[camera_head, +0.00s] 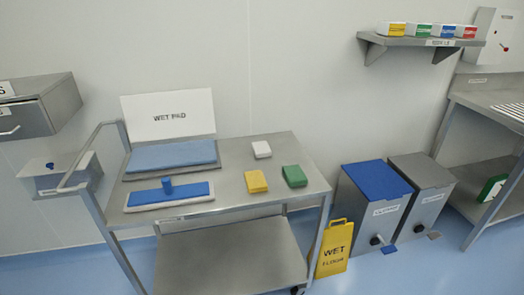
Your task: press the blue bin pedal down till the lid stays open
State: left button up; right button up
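The blue bin (380,215) stands on the floor right of the steel cart. Its blue lid (377,180) lies shut on top, and a pale label is on its front. Its pedal (388,249) juts out low at the front, next to a dark round part; it looks blue and small. Neither of my grippers shows in the head view, so nothing of mine touches the bin or the pedal.
A grey bin (425,205) with its own pedal (434,235) stands close on the right. A yellow wet-floor sign (333,250) stands just left of the blue bin. The cart (235,190) is farther left, a steel bench (470,100) right. Blue floor before the bins is clear.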

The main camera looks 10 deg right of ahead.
aim_at(386, 250)
jog(key=z, duration=1.45)
jog(key=i+l+u, duration=0.1)
jog(key=u, duration=0.3)
jog(key=i+l+u, duration=0.1)
jog(key=u, duration=0.3)
jog(key=l+u, duration=0.25)
jog(key=u, duration=0.15)
jog(key=i+l+u, duration=0.1)
jog(key=l+u, duration=0.15)
jog(key=l, duration=0.2)
jog(key=l+u, duration=0.2)
jog(key=l, duration=0.2)
jog(key=l+u, duration=0.2)
jog(key=l, duration=0.7)
